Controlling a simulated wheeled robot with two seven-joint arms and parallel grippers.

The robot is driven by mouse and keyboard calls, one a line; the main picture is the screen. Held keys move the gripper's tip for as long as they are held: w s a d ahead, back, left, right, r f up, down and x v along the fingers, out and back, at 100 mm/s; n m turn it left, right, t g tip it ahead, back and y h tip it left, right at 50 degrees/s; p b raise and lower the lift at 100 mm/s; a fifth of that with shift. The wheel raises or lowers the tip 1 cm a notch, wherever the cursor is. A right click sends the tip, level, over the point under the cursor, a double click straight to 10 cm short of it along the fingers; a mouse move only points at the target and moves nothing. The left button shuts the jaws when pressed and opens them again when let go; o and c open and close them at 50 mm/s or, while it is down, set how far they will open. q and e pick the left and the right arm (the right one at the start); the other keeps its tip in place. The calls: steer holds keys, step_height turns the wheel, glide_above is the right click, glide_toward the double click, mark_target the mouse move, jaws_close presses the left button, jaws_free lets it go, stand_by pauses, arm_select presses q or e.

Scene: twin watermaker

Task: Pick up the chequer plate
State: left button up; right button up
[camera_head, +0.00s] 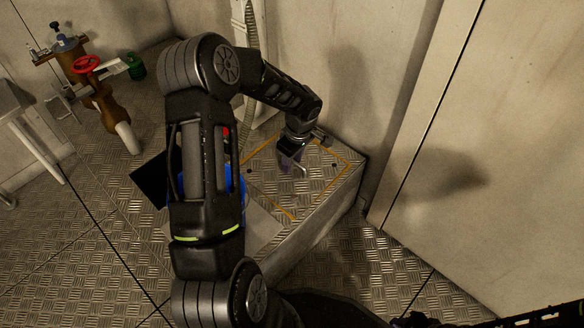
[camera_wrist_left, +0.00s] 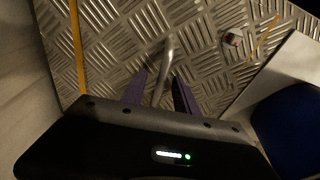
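The chequer plate (camera_head: 318,178) is a patterned metal panel bordered by yellow lines, lying on top of a metal-clad block beside the wall. It fills much of the left wrist view (camera_wrist_left: 115,50), with a bent metal bar handle (camera_wrist_left: 167,55) rising from it. My left gripper (camera_head: 292,164) points down over the plate at the handle. In the left wrist view its purple fingers (camera_wrist_left: 160,92) are apart, one on each side of the bar, with gaps visible. The lower end of the bar is hidden by the gripper body. My right gripper is not seen.
A wall panel (camera_head: 480,130) stands close on the right. A blue object (camera_head: 240,186) is partly hidden behind my left arm. Brown pipework with a red handwheel (camera_head: 86,65) stands at the upper left. Chequered floor lies open at the lower left.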

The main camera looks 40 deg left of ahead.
arm_select(q)
steer(key=shift+c, duration=0.3)
jaws_close()
stand_by(1.0)
